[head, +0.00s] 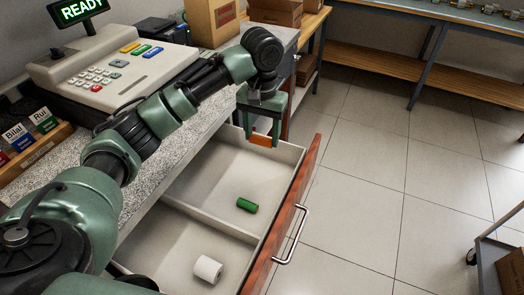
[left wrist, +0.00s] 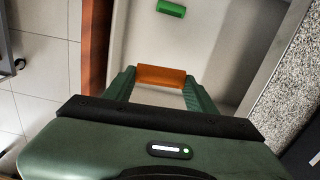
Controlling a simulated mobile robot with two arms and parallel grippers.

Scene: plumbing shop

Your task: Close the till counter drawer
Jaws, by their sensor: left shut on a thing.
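The till counter drawer (head: 285,215) stands open, pulled out from under the speckled counter. It has a red-brown front and a metal bar handle (head: 292,236). My left gripper (head: 262,140) is over the far end of the drawer. It is shut on a small orange block (left wrist: 161,76), which shows between its fingers in the left wrist view. A green cylinder (head: 247,205) and a white roll (head: 207,269) lie inside the drawer, on either side of a divider. The gripper is apart from the handle. My right gripper is not in view.
A cash register (head: 110,75) with a lit READY display stands on the counter (head: 180,135). Cardboard boxes (head: 212,20) are at the back. A cart (head: 497,250) is at the lower right. The tiled floor (head: 375,180) in front of the drawer is clear.

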